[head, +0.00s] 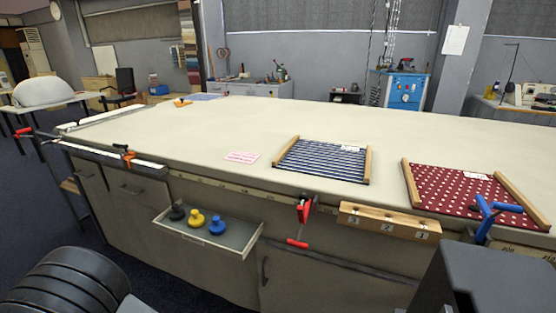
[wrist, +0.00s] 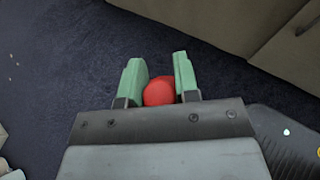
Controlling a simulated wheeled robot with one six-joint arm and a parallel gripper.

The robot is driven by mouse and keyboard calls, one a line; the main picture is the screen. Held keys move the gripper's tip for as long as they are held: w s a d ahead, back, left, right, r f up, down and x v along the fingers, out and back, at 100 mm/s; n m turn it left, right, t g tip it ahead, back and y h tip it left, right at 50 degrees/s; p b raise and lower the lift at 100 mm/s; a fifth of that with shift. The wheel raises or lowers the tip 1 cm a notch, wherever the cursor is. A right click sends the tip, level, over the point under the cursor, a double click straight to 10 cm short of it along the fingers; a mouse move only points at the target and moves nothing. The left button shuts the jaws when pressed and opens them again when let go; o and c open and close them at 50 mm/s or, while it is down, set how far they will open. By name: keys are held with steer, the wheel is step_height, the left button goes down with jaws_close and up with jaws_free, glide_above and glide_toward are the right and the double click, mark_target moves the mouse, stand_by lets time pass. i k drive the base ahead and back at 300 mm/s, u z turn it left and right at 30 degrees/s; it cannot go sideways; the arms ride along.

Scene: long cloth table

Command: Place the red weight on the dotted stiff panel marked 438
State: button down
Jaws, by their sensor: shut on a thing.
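In the wrist view my gripper (wrist: 160,80) is shut on the red weight (wrist: 159,93), whose round red top shows between the two green fingers. Dark blue floor is behind it, beside the beige cabinet. The rest of the weight is hidden by my gripper. In the head view the dotted panel (head: 450,189) lies on the table at the right, dark red with white dots between two wooden bars. It bears a small white label (head: 475,175) too small to read. My gripper's fingers and the red weight do not show in the head view.
A striped blue panel (head: 322,160) lies left of the dotted one. A pull-out tray (head: 245,240) holds black, yellow and blue weights. A numbered wooden block (head: 388,221), a red clamp (head: 304,212) and a blue clamp (head: 486,218) sit along the front edge. The table's middle is clear.

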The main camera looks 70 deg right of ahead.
mark_target(430, 175)
steer(key=u, duration=0.15)
steer(key=k, duration=1.35)
steer(key=z, duration=1.3)
